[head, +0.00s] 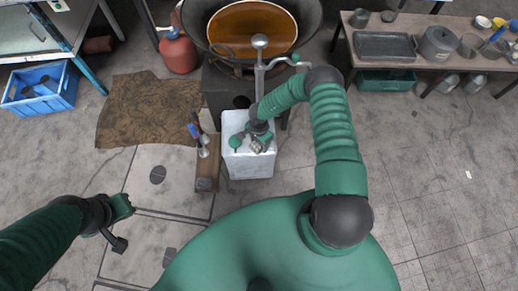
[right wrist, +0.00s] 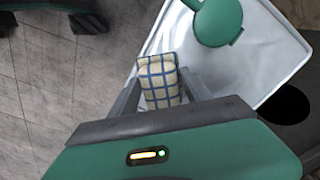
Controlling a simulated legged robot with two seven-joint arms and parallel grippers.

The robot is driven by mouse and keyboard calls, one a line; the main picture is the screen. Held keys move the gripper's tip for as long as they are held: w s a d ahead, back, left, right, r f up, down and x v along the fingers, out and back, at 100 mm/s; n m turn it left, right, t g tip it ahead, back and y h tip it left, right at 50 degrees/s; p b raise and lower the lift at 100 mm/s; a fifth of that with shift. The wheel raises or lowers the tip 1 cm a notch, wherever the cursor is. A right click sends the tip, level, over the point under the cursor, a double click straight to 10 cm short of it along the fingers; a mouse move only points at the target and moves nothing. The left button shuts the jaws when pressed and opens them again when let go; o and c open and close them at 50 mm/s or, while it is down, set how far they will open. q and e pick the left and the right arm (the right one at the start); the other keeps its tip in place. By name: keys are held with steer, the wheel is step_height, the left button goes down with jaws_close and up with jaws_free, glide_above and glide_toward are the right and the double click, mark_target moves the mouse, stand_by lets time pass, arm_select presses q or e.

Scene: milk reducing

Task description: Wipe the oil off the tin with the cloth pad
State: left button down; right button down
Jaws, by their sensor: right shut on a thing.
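The white tin (head: 250,167) stands on the floor in front of the pan stand, and its pale rimmed top fills the upper right of the right wrist view (right wrist: 262,58). A round green part (head: 235,141) sits on its top; it also shows in the right wrist view (right wrist: 217,20). My right gripper (head: 262,142) is over the tin top, shut on the blue-and-cream checked cloth pad (right wrist: 160,82). I cannot tell whether the pad touches the tin. No oil is clearly visible on it. My left gripper (head: 120,226) is low at the left, away from the tin; its finger opening is unclear.
A wide pan (head: 252,28) of amber liquid stands behind the tin. A wooden block (head: 207,170) with tools is close to the tin's left. A brown mat (head: 145,115), red can (head: 179,52) and blue crate (head: 40,92) lie left. A bench (head: 405,62) stands right; floor between is clear.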

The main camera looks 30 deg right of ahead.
steer(key=shift+w+d, duration=0.2)
steer(key=shift+w, duration=0.15)
steer(key=w+d+b, duration=0.1)
steer(key=w+b, duration=0.1)
steer(key=shift+w+d+b, duration=0.35)
steer(key=shift+w, duration=0.05)
steer(key=shift+w+d+r, duration=0.2)
steer(key=shift+w+r, duration=0.15)
steer(key=shift+w, duration=0.1)
steer(key=shift+w+d+r+p, duration=0.1)
steer(key=shift+r+p, duration=0.4)
steer(key=shift+r, duration=0.05)
step_height(320, 180, up, 4)
steer(key=p, duration=0.3)
steer(key=shift+p, duration=0.3)
steer(key=shift+s+r+p, duration=0.2)
steer(key=shift+r+p, duration=0.2)
steer(key=shift+f, duration=0.1)
steer(key=shift+s, duration=0.1)
